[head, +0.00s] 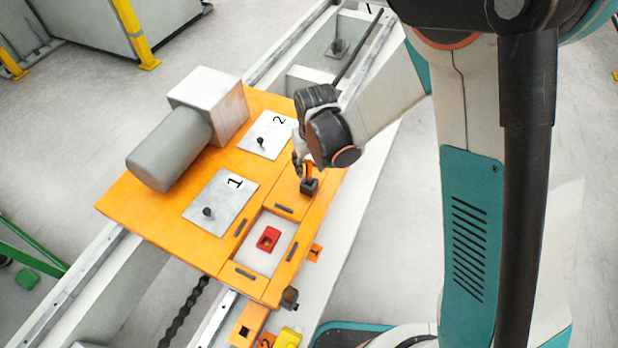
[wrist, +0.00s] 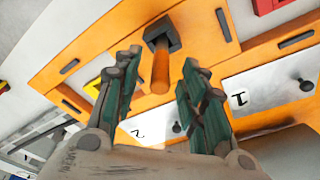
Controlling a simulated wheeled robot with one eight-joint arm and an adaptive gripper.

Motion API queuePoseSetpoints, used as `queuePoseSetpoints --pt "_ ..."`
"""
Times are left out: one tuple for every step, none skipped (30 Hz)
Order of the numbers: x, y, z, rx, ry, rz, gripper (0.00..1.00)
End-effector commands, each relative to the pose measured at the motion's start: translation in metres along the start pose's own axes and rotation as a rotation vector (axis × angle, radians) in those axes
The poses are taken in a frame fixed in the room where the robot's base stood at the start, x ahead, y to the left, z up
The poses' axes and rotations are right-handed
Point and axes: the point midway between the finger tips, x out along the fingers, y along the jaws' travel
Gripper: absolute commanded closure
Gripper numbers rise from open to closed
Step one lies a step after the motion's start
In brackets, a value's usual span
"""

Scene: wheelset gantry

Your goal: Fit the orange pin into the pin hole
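The orange pin (wrist: 161,72) stands in a dark square block (wrist: 161,34) on the orange platform and points toward the wrist camera. My gripper (wrist: 163,62) is open, with its teal-padded fingers on either side of the pin and visible gaps on both sides. In the head view my gripper (head: 302,163) is just above the dark block (head: 310,186), and the pin is mostly hidden there. A red block (head: 268,238) with a dark opening sits in a light recess of the platform. I cannot tell for sure which opening is the pin hole.
The orange platform (head: 150,210) carries plate 1 (head: 222,203) and plate 2 (head: 267,134), each with a dark knob. A grey cylindrical unit (head: 168,150) stands at its left. Dark bar handles surround the recess. An orange bracket (head: 248,325) with a square opening lies below.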

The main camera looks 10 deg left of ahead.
Motion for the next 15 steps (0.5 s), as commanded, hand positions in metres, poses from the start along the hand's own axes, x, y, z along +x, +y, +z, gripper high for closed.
queuePoseSetpoints --pt "-0.0010 0.0000 0.0000 0.000 0.000 0.000 0.61" --pt "-0.0012 0.0000 0.0000 0.000 0.000 0.000 0.61" --pt "-0.0013 0.0000 0.0000 0.000 0.000 0.000 0.61" --pt "-0.0013 -0.0001 -0.0001 0.000 0.000 0.000 0.64" --pt "-0.0014 -0.0001 -0.0001 0.000 0.000 0.000 0.70" --pt "-0.0014 -0.0001 -0.0001 0.000 0.000 0.000 0.79" --pt "-0.0014 -0.0001 -0.0001 0.000 0.000 0.000 0.86" --pt "-0.0014 -0.0001 -0.0001 0.000 0.000 0.000 0.93" --pt "-0.0014 -0.0001 -0.0001 0.000 0.000 0.000 1.00" --pt "-0.0014 -0.0001 -0.0001 0.000 0.000 0.000 1.00" --pt "-0.0014 -0.0001 -0.0001 0.000 0.000 0.000 1.00" --pt "-0.0014 -0.0001 -0.0002 0.000 0.000 0.000 1.00" --pt "-0.0015 -0.0001 -0.0002 0.000 0.000 0.000 1.00" --pt "-0.0015 -0.0001 -0.0002 0.000 0.000 0.000 1.00" --pt "-0.0014 -0.0001 -0.0002 0.000 0.000 0.000 1.00"
